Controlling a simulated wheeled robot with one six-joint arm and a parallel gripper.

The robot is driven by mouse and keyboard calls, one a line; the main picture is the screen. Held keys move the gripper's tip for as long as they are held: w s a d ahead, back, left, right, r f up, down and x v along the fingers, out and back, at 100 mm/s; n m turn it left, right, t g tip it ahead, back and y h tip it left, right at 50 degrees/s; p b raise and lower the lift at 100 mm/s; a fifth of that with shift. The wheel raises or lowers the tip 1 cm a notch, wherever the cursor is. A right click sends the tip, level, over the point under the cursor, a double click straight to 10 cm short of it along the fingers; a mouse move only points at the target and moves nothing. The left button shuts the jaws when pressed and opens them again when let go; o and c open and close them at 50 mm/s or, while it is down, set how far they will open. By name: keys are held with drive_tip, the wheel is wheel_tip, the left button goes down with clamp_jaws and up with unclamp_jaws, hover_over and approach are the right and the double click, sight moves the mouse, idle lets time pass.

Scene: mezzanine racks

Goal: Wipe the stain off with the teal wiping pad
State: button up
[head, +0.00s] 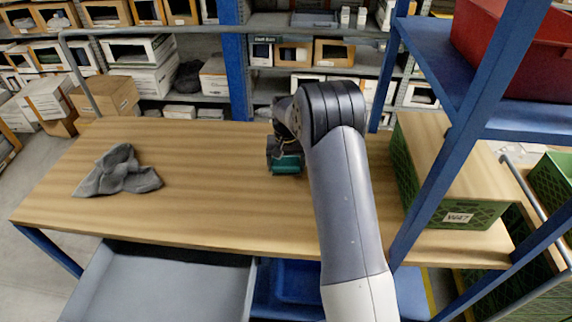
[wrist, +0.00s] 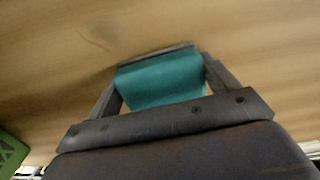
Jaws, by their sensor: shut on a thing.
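My gripper (head: 284,158) is over the middle of the wooden table (head: 205,205), shut on the teal wiping pad (head: 287,165). In the wrist view, the pad (wrist: 160,80) sits between the two fingers, with the wood surface close beyond it. I cannot tell whether the pad touches the table. No clear stain shows in either view; only a faint darker mark in the wood shows in the wrist view. My arm hides part of the table to the right of the gripper.
A crumpled grey cloth (head: 118,172) lies on the table's left part. A green crate (head: 445,213) with a wooden top stands at the right end, behind blue rack posts (head: 470,120). The wood between cloth and gripper is clear.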

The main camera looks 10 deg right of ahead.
drive_tip(key=shift+r+p, duration=1.8)
drive_tip(key=shift+r, duration=1.1)
drive_tip(key=shift+r+p, duration=1)
drive_tip(key=shift+r, duration=0.55)
